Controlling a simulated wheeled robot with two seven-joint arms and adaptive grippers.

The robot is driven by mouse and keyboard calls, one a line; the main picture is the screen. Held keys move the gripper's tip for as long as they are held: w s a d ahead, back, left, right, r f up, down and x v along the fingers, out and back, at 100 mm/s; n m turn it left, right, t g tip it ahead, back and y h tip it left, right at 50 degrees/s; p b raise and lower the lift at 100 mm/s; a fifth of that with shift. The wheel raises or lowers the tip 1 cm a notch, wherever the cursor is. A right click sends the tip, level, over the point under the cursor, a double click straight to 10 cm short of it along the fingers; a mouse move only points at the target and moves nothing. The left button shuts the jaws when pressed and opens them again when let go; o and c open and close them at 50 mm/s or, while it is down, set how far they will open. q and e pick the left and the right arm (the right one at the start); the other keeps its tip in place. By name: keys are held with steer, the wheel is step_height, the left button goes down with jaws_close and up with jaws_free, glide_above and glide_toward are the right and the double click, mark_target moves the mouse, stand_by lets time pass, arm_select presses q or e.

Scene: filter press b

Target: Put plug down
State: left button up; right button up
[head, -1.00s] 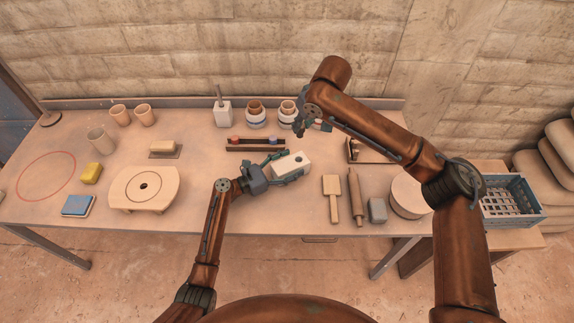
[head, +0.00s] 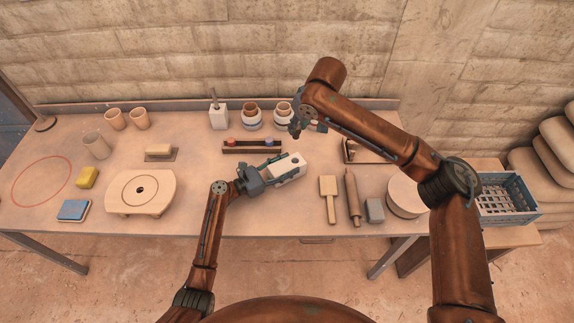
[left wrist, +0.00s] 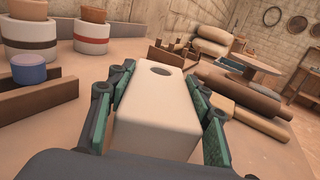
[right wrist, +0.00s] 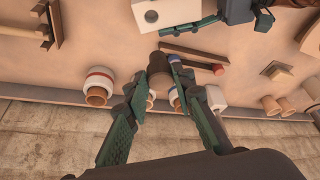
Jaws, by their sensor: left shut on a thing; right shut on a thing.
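My right gripper (head: 297,129) is shut on a dark brown round plug (right wrist: 159,76), which shows between its fingertips in the right wrist view. It holds the plug near the wooden rack (head: 252,148) and the banded pots; I cannot tell its height. The rack carries a red plug (head: 231,141) and a blue plug (head: 269,142). My left gripper (head: 276,172) is shut on a white block (head: 291,166) with a round hole in its top. The block also shows between the green finger pads in the left wrist view (left wrist: 158,112).
Two banded pots (head: 252,121) and a white holder (head: 218,118) stand behind the rack. A round-holed board (head: 155,201) is at left.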

arm_select(q)
steer(key=shift+c, duration=0.5)
arm_select(e)
steer(key=f+n, duration=0.1)
steer(key=f, duration=0.4)
steer(key=f+n, duration=0.1)
steer(key=f, duration=0.4)
steer(key=f+n+g+y, duration=0.1)
steer(key=f+n, duration=0.1)
steer(key=f, duration=0.2)
steer(key=shift+w+d+f, duration=0.1)
steer(key=shift+d+f, duration=0.1)
steer(key=shift+f, duration=0.2)
steer(key=shift+f, duration=0.2)
steer(key=o, duration=1)
steer(key=shift+r, duration=0.1)
steer(key=v, duration=1.2)
